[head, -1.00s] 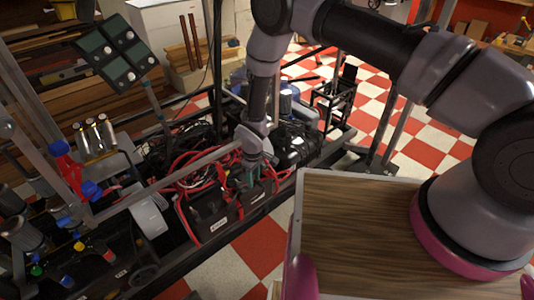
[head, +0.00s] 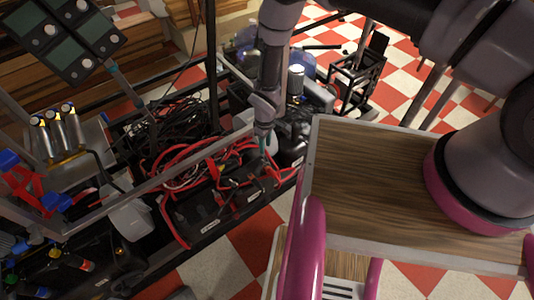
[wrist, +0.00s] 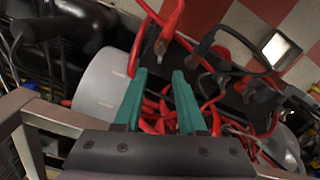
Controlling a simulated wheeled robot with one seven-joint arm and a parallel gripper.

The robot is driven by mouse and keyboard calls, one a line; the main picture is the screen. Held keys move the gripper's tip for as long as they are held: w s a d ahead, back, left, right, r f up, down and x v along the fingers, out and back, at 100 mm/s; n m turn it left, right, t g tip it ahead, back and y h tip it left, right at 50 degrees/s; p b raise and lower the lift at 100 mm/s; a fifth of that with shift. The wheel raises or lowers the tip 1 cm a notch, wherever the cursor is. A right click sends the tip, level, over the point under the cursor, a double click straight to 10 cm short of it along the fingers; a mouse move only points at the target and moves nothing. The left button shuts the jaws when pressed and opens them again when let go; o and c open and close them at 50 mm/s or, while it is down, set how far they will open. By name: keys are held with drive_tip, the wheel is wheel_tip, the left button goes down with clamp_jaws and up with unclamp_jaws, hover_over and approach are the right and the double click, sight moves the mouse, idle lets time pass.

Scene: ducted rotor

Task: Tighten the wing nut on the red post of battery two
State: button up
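Two black batteries with labels stand side by side in the cart frame, the front one (head: 198,212) and the one behind it (head: 245,192). Which is battery two I cannot tell. Red cables run over their tops. My gripper (head: 266,146) is above the far end of the batteries, near the frame rail. In the wrist view, its green fingers (wrist: 161,95) are apart with nothing held between them. Red cables show beyond the fingertips. A metal cable end (wrist: 160,46) lies just past the left fingertip. The wing nut and red post are too small to make out.
A metal rail (head: 195,162) runs beside the batteries and crosses the lower left of the wrist view. Tangled red cables (head: 190,160) and black cables (head: 160,130) lie behind it. A wood-topped surface (head: 380,185) is at the right. Checkered floor is open in front.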

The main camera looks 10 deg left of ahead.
sight(266, 163)
wheel_tip(266, 163, down, 10)
drive_tip(key=shift+r, duration=0.2)
clamp_jaws()
